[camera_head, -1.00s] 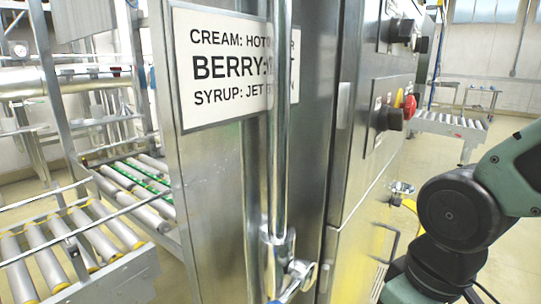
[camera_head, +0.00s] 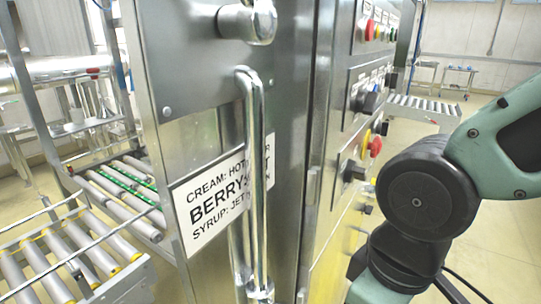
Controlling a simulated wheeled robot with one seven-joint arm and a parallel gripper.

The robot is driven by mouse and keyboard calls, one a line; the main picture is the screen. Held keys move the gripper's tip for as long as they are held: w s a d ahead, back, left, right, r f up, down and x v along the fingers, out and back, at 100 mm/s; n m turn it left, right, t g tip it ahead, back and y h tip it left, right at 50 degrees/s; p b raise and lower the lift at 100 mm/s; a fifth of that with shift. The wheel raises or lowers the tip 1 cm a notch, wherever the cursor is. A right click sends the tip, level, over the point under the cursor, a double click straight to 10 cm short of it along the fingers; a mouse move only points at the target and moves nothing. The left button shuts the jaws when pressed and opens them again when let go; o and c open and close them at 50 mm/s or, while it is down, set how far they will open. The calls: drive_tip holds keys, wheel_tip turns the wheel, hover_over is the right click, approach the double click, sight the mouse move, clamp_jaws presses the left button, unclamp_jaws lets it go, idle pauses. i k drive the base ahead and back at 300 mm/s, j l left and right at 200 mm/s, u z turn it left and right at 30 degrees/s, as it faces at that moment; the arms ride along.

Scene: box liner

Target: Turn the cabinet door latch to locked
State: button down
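The steel cabinet door (camera_head: 190,70) stands close in front of me on the left. A vertical bar handle (camera_head: 256,170) runs down its edge. A chrome knob-like fitting (camera_head: 246,22) sits above the handle at the top of the picture; its top is cut off. Another chrome fitting (camera_head: 261,293) shows at the handle's foot, cut off by the bottom edge. I cannot tell which fitting is the latch or its state. My arm is at the right, apart from the door. My gripper is out of view.
A white sign (camera_head: 207,205) with recipe text is on the door, partly behind the handle. Control panels with a red button (camera_head: 375,147) and dark knobs line the cabinet's side. Roller conveyors (camera_head: 60,255) stand at the left. Open floor (camera_head: 485,240) lies at the right.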

sight(367, 210)
drive_tip(key=k+l+z, duration=0.2)
drive_tip(key=k+l, duration=0.2)
drive_tip(key=i+l+z, duration=0.2)
drive_tip(key=z, duration=0.25)
drive_tip(key=i+z, duration=0.4)
drive_tip(key=i+l, duration=0.05)
